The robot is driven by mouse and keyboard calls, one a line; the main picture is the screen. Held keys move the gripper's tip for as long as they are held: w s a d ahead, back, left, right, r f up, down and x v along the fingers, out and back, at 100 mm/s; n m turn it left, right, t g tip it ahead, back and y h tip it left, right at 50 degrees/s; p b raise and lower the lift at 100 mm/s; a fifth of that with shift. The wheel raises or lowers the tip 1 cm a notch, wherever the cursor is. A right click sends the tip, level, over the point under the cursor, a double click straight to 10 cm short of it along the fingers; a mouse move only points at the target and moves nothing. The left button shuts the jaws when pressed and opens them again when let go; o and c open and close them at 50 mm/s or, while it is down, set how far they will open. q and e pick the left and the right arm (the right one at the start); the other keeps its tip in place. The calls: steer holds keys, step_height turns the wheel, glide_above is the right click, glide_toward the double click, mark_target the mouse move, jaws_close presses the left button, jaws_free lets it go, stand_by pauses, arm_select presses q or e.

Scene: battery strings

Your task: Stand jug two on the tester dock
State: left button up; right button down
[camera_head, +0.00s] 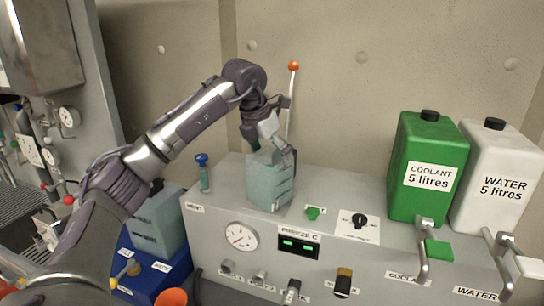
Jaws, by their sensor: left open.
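A translucent blue-green jug (268,182) stands upright on top of the pale tester bench (330,190); I cannot read a number on it. My left gripper (273,146) is open at the top of this jug, with one finger down along its right edge. The gripper hides part of the jug's top, and I cannot tell whether the fingers touch it. A second similar jug (160,222) stands at the left on a blue base (150,277), partly hidden by my left arm. A dock under the first jug cannot be made out. My right gripper is not in view.
A green coolant tank (428,150) and a white water tank (494,195) stand on the bench's right. A red-tipped rod (292,92) rises behind the gripper. A blue-topped valve (203,172) is left of the jug. The bench front carries a gauge (241,237) and a display (298,246).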

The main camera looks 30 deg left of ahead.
arm_select(q)
steer(key=b+v, duration=0.2)
steer(key=v, duration=0.9)
steer(key=shift+r, duration=0.15)
steer(key=shift+s, duration=0.1)
